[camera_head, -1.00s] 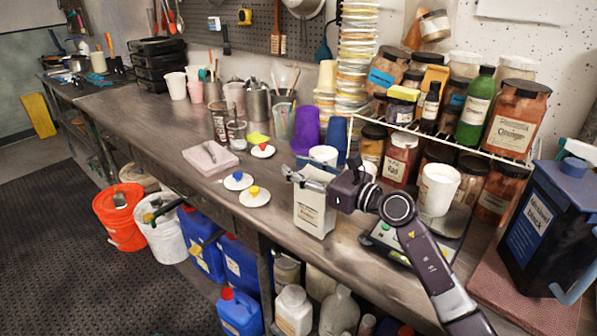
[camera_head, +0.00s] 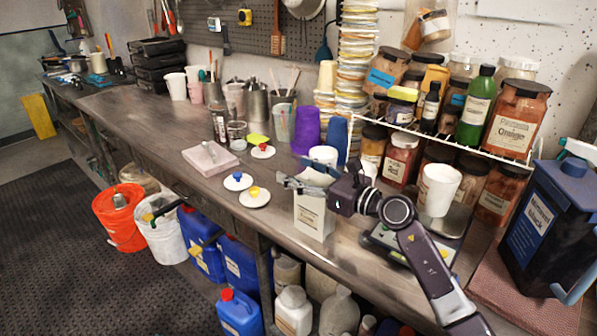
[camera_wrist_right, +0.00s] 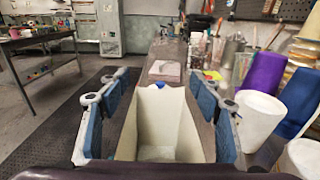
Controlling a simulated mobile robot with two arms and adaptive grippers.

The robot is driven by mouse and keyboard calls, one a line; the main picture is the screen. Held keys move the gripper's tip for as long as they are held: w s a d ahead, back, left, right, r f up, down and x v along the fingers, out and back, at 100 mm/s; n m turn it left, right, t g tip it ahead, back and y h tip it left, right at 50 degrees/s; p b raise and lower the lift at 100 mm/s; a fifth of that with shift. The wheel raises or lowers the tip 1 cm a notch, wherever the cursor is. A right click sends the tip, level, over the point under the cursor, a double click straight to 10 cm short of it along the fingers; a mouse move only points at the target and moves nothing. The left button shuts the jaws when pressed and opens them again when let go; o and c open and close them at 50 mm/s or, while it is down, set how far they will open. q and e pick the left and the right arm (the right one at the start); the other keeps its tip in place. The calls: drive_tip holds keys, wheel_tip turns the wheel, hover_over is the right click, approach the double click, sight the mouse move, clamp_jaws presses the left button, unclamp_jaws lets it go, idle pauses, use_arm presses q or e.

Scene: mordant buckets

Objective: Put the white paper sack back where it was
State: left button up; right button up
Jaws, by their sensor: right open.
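The white paper sack (camera_head: 313,220) stands upright at the front edge of the workbench, with a label on its front. Its open top faces up, and the right wrist view looks down into the sack (camera_wrist_right: 160,132). My right gripper (camera_head: 298,183) is at the sack's upper part. In the right wrist view its blue-padded fingers are wide apart, one on each side of the sack, with a visible gap at the right side. My left gripper is not in view.
A scale (camera_head: 385,243) lies right of the sack, and a white cup (camera_head: 438,190) stands near it. Behind are a white cup (camera_head: 323,155) and a purple cup (camera_head: 306,131). Small dishes (camera_head: 255,197) lie to the left. A dark blue jug (camera_head: 545,225) stands far right.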

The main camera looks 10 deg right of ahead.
drive_tip(key=b+v, duration=0.2)
drive_tip(key=v, duration=1)
drive_tip(key=shift+r, duration=0.25)
